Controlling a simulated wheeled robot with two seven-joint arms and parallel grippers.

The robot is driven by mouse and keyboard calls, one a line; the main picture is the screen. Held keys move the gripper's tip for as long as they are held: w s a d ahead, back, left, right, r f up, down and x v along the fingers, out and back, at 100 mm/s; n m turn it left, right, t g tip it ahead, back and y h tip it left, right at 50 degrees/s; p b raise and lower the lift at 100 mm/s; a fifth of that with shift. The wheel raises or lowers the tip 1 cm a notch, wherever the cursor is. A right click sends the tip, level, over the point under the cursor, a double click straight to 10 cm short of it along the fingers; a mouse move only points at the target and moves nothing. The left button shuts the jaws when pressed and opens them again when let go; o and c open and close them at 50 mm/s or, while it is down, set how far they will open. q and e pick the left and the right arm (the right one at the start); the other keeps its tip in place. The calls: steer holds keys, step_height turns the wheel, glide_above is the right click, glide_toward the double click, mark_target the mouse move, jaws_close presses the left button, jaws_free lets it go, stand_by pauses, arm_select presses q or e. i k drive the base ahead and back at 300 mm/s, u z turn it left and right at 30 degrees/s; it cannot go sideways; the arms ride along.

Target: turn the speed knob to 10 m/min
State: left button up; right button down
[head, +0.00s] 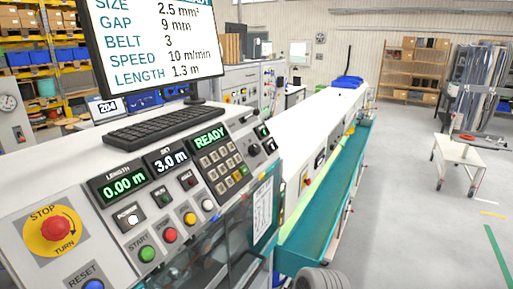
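The machine's slanted control panel (125,240) fills the lower left of the head view. Near its right end are two small dark round controls, a left one (254,149) and a right one (270,146). A small display (262,131) sits above them. Their labels and pointer positions are too small to read, so I cannot tell which is the speed knob. The monitor (160,50) lists SPEED 10 m/min and LENGTH 1.3 m. Neither of my grippers is in view.
A red stop button (56,229) on yellow is at the panel's left. Displays read 0.00 m, 3.0 m and READY. A keypad (218,167) and coloured buttons sit mid-panel. A keyboard (163,126) lies on top.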

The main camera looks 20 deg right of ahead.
mark_target(254, 150)
steer(key=k, duration=0.5)
steer(key=z, duration=1.85)
steer(key=i, duration=1.45)
steer(key=u, duration=1.05)
